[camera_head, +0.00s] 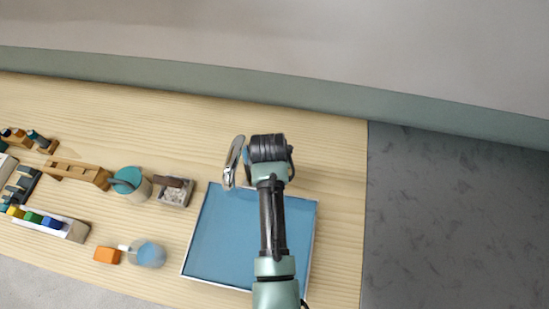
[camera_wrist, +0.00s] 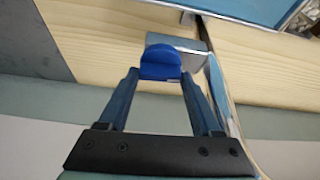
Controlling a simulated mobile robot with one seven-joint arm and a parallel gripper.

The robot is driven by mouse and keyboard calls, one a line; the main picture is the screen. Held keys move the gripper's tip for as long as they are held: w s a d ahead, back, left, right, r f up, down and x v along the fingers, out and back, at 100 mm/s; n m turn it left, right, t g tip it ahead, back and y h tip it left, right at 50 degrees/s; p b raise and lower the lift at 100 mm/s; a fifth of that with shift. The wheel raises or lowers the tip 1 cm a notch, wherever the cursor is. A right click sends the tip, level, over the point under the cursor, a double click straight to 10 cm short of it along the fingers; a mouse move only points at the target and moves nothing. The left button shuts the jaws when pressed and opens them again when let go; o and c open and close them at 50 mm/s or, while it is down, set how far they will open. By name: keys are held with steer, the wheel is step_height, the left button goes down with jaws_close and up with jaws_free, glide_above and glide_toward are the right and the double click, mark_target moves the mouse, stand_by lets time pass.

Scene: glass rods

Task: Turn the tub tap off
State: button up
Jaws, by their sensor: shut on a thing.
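The tub tap (camera_head: 234,160) is a curved silver spout at the far edge of the tub (camera_head: 215,235), a shallow blue square basin with a pale rim. In the wrist view its blue handle (camera_wrist: 160,62) stands in front of the grey metal tap body (camera_wrist: 192,46). My gripper (camera_wrist: 158,78) has its two blue fingers on either side of the handle and is shut on it. In the head view my arm covers most of the gripper and the handle. I cannot tell whether water is running.
Left of the tub on the wooden table stand a grey box (camera_head: 175,197), a teal-lidded pot (camera_head: 130,184), a round blue flask (camera_head: 149,254), an orange block (camera_head: 107,255) and a wooden rack (camera_head: 82,173). The table right of the tub is clear. A wall edge runs behind.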

steer(key=shift+m+h, duration=0.3)
steer(key=shift+m, duration=0.3)
steer(key=o, duration=1.4)
steer(key=b+v, duration=0.2)
steer(key=v, duration=1.1)
steer(key=shift+b, duration=0.3)
